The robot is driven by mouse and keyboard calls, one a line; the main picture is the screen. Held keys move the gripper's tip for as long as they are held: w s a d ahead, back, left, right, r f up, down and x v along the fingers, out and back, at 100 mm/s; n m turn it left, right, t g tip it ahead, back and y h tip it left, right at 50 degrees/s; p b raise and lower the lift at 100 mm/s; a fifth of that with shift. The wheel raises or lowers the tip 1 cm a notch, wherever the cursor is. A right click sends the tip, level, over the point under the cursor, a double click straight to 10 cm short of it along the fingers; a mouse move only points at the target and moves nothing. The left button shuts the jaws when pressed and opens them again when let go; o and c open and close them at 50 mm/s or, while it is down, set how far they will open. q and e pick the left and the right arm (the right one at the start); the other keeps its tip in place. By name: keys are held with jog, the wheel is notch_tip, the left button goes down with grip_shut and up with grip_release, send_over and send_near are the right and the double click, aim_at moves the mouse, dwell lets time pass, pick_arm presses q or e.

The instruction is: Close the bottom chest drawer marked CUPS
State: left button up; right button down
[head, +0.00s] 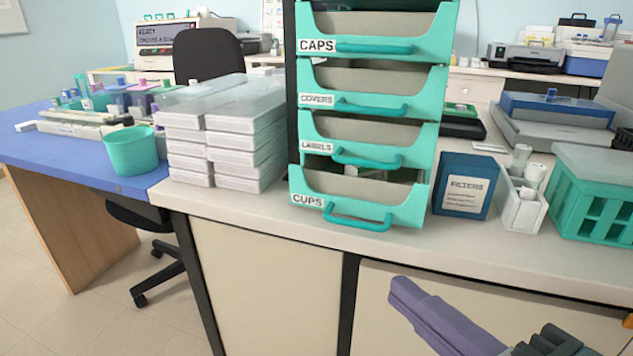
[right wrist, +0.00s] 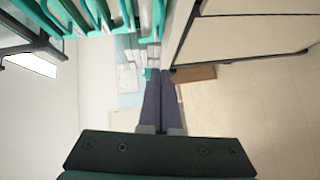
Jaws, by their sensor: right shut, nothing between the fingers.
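The teal CUPS drawer (head: 408,210) is the bottom one of the chest in the head view. It sticks out further than the LABELS drawer (head: 415,148) above it, and its inside shows, with something pale in it. Its curved teal handle (head: 357,222) is at the front. My right gripper (head: 400,290), with purple fingers, is shut and empty, below and to the right of the drawer, in front of the counter and apart from the handle. In the right wrist view, the shut fingers (right wrist: 161,76) point toward the counter side, with teal drawers at upper left. My left gripper is out of view.
Stacked white boxes (head: 225,140) stand close left of the chest, and a teal cup (head: 132,150) beyond them. A dark blue box (head: 465,185), a white holder (head: 519,200) and a green rack (head: 598,200) stand to the right. The counter's front edge (head: 480,275) lies between my gripper and the chest.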

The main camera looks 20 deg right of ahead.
aim_at(358, 210)
jog(key=x, duration=0.3)
jog(key=d+x, duration=0.1)
jog(key=x, duration=0.3)
jog(key=d+x, duration=0.1)
jog(key=x, duration=0.3)
jog(key=shift+w+f, duration=0.25)
jog(key=shift+w+d, duration=0.3)
jog(key=shift+w, duration=0.1)
jog(key=w+d, duration=0.1)
jog(key=w, duration=0.1)
jog(key=w+d, duration=0.1)
jog(key=shift+w+d+b, duration=0.3)
jog(key=shift+w, duration=0.05)
jog(key=shift+s+f, duration=0.1)
jog(key=shift+f, duration=0.05)
